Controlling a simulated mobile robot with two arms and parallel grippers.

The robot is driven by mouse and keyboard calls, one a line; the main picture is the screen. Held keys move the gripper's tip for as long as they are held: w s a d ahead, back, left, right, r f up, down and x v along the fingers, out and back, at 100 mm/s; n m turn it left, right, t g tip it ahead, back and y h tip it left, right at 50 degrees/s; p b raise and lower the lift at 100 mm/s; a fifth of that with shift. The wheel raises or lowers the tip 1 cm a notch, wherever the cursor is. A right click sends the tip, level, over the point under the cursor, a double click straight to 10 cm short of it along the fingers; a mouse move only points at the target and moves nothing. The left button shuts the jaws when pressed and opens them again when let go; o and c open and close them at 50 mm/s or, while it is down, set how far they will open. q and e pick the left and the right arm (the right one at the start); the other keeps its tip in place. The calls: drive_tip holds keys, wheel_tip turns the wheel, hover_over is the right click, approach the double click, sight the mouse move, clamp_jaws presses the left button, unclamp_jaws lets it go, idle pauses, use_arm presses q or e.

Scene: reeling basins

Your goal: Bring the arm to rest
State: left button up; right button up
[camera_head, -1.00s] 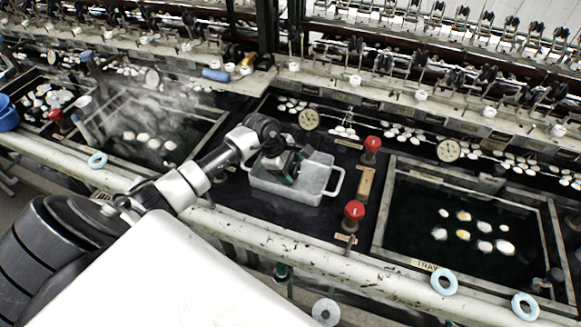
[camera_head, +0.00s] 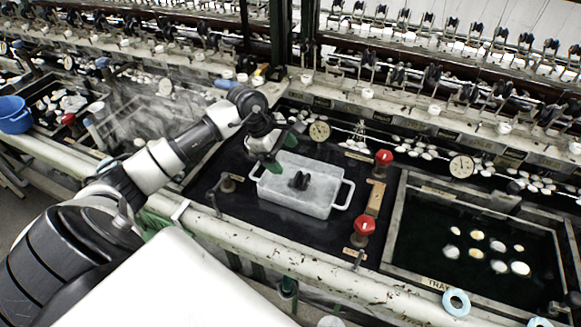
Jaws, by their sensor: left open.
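My left arm comes in from the left, and its gripper (camera_head: 284,150) is open and empty. It hangs above the back left part of a pale grey rectangular box (camera_head: 318,206) with a loop handle at each end. A small dark piece (camera_head: 300,180) shows in the middle of the box top, clear of the fingers. I cannot tell whether this piece is loose or fixed. My right gripper is not in view.
A basin of dark water (camera_head: 480,215) with several pale cocoons lies right. Two red knobs (camera_head: 384,157) (camera_head: 365,225) stand beside the box. A steaming basin (camera_head: 140,120) lies left, and a blue bucket (camera_head: 14,115) at the far left. A pale rail (camera_head: 300,268) runs along the front.

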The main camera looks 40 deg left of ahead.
use_arm(q)
drive_tip(key=shift+s+a+r, duration=0.15)
drive_tip(key=shift+a+r, duration=0.05)
drive_tip(key=shift+r, duration=0.35)
